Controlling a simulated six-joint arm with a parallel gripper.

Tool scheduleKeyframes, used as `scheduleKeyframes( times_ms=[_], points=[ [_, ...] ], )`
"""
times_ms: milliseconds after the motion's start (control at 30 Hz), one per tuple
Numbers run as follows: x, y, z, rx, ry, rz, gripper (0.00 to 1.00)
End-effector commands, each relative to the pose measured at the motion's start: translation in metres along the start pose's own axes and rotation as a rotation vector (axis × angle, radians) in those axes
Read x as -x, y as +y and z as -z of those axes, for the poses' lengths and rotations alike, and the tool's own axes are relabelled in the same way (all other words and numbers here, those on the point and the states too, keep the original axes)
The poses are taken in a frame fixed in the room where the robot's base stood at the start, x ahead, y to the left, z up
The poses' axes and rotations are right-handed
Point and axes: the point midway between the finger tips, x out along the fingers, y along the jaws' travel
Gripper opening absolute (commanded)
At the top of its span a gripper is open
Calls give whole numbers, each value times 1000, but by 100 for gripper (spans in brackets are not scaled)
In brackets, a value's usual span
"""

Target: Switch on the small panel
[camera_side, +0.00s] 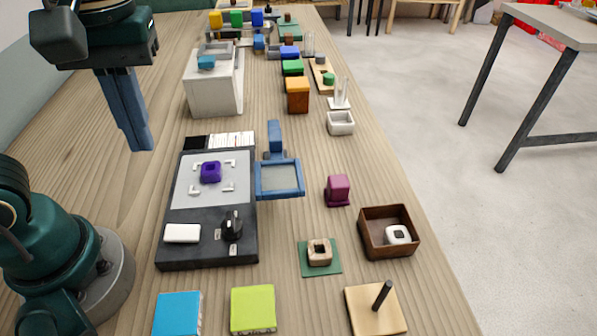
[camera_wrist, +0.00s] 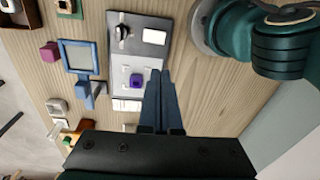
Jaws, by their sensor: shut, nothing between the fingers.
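The small panel (camera_side: 207,259) is a dark box with a pale plate on top. It also shows in the wrist view (camera_wrist: 137,55). A purple square piece (camera_side: 210,172) with a hollow centre sits among white corner marks on the plate. A black knob (camera_side: 232,224) and a white rectangular button or pad (camera_side: 182,233) are at its near end; the wrist view shows the knob (camera_wrist: 123,32) and the white pad (camera_wrist: 154,36) too. My gripper (camera_side: 139,149) is shut and empty, in the air left of the panel, pointing down. Its blue fingers (camera_wrist: 161,73) touch nothing visible.
A blue frame (camera_side: 279,179) on a hinge-like arm stands at the panel's right side. A maroon block (camera_side: 338,190), a brown box (camera_side: 371,242), and blue (camera_side: 178,314) and lime (camera_side: 253,310) blocks lie around. A white box (camera_side: 200,95) stands behind.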

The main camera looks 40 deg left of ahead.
Motion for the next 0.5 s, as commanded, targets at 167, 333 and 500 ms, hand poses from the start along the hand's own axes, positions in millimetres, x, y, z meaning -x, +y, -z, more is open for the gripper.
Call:
scheduleKeyframes(
  times_ms=[167,333,500],
  points=[
    [-3,13,-3,-35,-18,58,0],
    [-8,16,-6,-61,-27,80,0],
    [-8,16,-6,-64,-26,78,0]
  ],
)
